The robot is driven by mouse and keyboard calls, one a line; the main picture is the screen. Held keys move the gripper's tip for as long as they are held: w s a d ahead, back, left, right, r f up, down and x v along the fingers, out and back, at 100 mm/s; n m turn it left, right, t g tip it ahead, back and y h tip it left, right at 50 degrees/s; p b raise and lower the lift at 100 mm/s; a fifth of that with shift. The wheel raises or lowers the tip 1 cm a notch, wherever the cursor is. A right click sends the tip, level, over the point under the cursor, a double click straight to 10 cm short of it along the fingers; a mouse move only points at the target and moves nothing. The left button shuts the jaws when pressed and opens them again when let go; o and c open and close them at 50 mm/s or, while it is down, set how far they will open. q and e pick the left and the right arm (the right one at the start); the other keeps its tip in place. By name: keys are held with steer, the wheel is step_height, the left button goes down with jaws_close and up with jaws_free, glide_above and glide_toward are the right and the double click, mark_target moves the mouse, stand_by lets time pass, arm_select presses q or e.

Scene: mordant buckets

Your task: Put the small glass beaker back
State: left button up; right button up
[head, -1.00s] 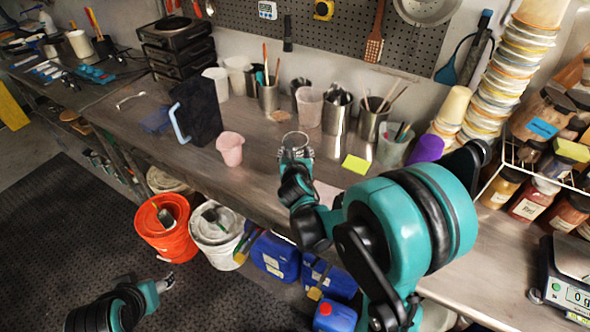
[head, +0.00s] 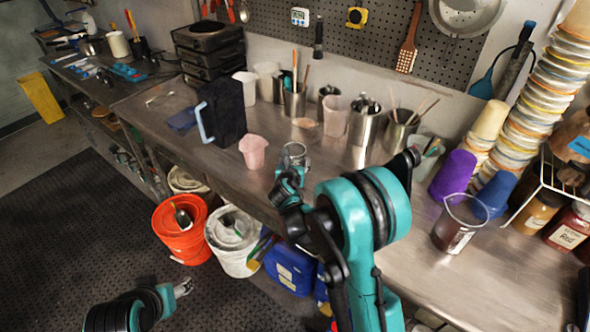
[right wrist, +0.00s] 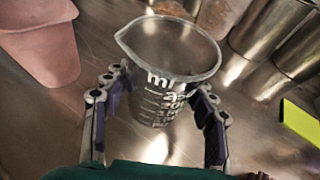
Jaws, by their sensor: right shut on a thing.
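The small glass beaker (head: 294,151) is clear with white markings and a pouring lip, and it is upright. In the right wrist view the beaker (right wrist: 165,85) sits between the two fingers of my right gripper (right wrist: 155,108), which is shut on it. In the head view my right gripper (head: 291,170) is over the workbench, just right of a pink beaker (head: 254,152). I cannot tell whether the glass beaker touches the bench. My left gripper (head: 183,288) is low at the left over the floor, away from the bench; its finger opening is too small to read.
Metal pots with tools (head: 364,123) stand behind the beaker. A black box-like container (head: 222,112) is left of the pink beaker. A jug of dark red liquid (head: 460,225), a purple cup (head: 453,176) and a blue cup (head: 494,192) stand right. The front-right bench (head: 490,285) is clear.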

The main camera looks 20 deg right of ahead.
step_height(320, 180, down, 3)
steer(key=shift+w+r+b, duration=0.1)
steer(key=shift+r+b, duration=0.1)
steer(key=shift+b, duration=0.15)
steer(key=shift+f, duration=0.1)
steer(key=o, duration=1.4)
